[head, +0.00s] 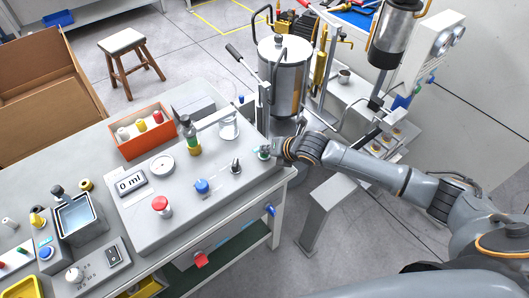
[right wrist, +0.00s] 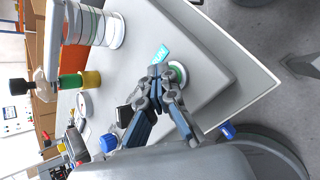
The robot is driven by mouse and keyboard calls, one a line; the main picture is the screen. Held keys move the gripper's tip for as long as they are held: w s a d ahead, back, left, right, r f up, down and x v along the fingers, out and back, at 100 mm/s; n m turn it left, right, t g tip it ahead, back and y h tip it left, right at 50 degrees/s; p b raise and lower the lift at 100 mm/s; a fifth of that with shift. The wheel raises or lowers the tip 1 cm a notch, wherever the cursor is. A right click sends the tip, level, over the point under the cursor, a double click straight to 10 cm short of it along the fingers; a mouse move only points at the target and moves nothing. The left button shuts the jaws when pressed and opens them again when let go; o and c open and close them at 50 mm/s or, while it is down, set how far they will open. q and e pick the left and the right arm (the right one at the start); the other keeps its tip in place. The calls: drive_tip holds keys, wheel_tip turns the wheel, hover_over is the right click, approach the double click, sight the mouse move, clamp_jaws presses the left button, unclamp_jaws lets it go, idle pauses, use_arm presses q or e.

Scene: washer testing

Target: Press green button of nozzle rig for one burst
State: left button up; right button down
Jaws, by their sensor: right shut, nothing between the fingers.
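The nozzle rig is a light grey panel box (head: 190,222) on the bench, with a "0 ml" display (head: 131,182), a round gauge (head: 162,164), a red button (head: 161,205), a blue knob (head: 202,186) and a black-tipped toggle (head: 236,166). The green button (head: 264,153) sits near its right corner; in the right wrist view it shows in a pale ring (right wrist: 178,73). My right gripper (head: 268,150) is shut and empty, its fingertips (right wrist: 160,74) right beside the button and partly over it. I cannot tell whether they touch. My left gripper is out of view.
A clear beaker (head: 228,127) and a nozzle with a green and yellow body (head: 191,138) stand behind the controls. An orange box (head: 143,134) holds several cylinders. A large steel tank (head: 284,75) rises behind the gripper.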

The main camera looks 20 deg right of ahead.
sight(266, 155)
drive_tip(key=shift+s+f, duration=0.15)
drive_tip(key=shift+f, duration=0.2)
drive_tip(key=shift+r+p, duration=0.3)
drive_tip(key=shift+p, duration=0.25)
wheel_tip(266, 155, up, 6)
drive_tip(key=p, duration=0.6)
drive_tip(key=shift+r, duration=0.2)
drive_tip(key=shift+f, duration=0.1)
idle(0.3)
